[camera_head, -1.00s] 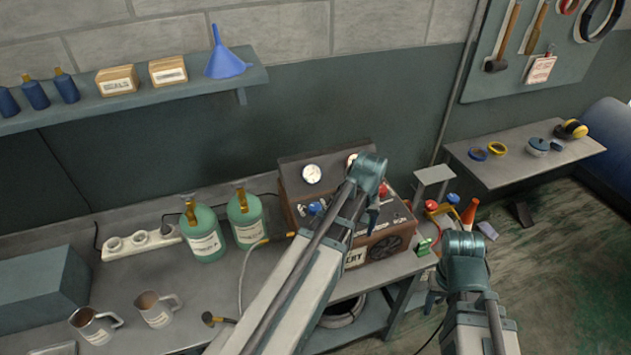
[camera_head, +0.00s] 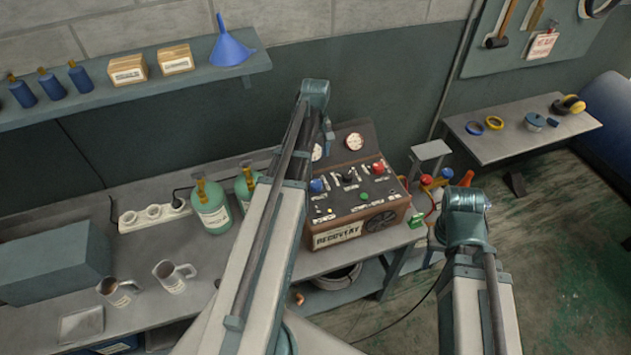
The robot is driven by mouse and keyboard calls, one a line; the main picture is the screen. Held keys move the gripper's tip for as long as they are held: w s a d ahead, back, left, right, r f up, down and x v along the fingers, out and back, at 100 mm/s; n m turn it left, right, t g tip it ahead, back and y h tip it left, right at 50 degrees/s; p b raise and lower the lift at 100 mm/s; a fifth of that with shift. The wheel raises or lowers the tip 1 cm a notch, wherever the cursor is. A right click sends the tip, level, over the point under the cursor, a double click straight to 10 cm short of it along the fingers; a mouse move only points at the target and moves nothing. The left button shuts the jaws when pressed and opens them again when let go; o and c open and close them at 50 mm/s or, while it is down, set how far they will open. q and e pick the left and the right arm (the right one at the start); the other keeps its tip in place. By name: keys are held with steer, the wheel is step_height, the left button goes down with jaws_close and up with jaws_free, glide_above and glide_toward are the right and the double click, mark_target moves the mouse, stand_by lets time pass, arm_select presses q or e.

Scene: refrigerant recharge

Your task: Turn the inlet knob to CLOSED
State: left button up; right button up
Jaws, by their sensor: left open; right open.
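The recovery machine (camera_head: 338,232) stands on the bench, its sloped panel partly behind my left arm. The panel shows a blue knob (camera_head: 317,186), a black knob (camera_head: 350,172), a red knob (camera_head: 378,168) and a green button (camera_head: 364,197). The labels are too small to read, so I cannot tell which knob is the inlet or how it is set. My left gripper (camera_head: 328,132) is open and empty, up by the gauges and apart from the knobs. My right gripper (camera_head: 466,212) is open, right of the machine; its fingers are mostly hidden behind its own wrist.
Metal mugs (camera_head: 172,275) and a power strip (camera_head: 150,214) are further left. A small stand (camera_head: 431,150) and an orange cone are right of the machine. A wall shelf (camera_head: 130,95) hangs above.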

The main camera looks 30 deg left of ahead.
mark_target(316, 182)
arm_select(q)
step_height(316, 182, down, 13)
steer(key=b, duration=1.2)
steer(key=shift+r, duration=0.1)
jaws_close()
